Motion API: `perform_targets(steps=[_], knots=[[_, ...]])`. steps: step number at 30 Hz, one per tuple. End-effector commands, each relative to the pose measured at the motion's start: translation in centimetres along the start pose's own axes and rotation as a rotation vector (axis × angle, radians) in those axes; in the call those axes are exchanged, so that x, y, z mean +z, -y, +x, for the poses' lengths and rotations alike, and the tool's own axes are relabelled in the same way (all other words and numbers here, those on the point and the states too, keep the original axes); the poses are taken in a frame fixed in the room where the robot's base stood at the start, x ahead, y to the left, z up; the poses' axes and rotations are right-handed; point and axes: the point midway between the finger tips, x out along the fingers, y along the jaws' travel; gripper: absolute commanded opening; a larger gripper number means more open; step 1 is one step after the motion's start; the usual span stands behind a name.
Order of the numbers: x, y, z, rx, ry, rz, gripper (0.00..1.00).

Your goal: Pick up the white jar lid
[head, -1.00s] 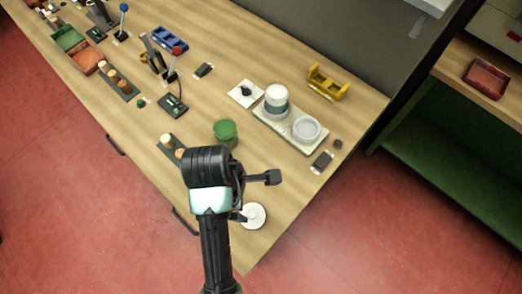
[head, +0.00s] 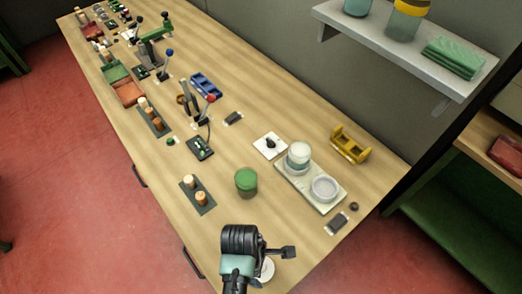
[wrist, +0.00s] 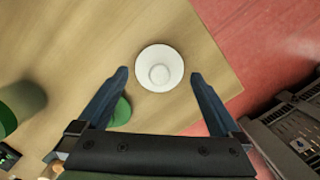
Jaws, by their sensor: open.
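The white jar lid (wrist: 160,68) is a round white disc with a raised middle, lying on the wooden bench near its corner. In the wrist view it sits just beyond and between the two fingertips of my open, empty gripper (wrist: 158,74). The fingers do not visibly touch it. In the head view the lid (head: 267,270) shows only in part beside my gripper (head: 262,262), which hides the rest of it.
A pale tray (head: 297,186) holds a jar and a round dish. A dark block (head: 338,222) and a yellow rack (head: 349,144) are at the right. Cork stoppers stand on a dark strip (head: 208,206). The bench edge is close.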

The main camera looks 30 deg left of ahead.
Motion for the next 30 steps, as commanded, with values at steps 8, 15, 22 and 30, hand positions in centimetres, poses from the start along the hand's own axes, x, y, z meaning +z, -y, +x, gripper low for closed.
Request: perform_targets(steps=[8,15,22,30], knots=[[-0.1,0.0,2.5,0.001,-0.001,0.000,1.00],[-0.1,0.0,2.5,0.001,0.000,0.000,0.96],[-0.1,0.0,2.5,0.001,0.000,0.000,0.55],[-0.1,0.0,2.5,0.002,0.000,0.000,0.35]])
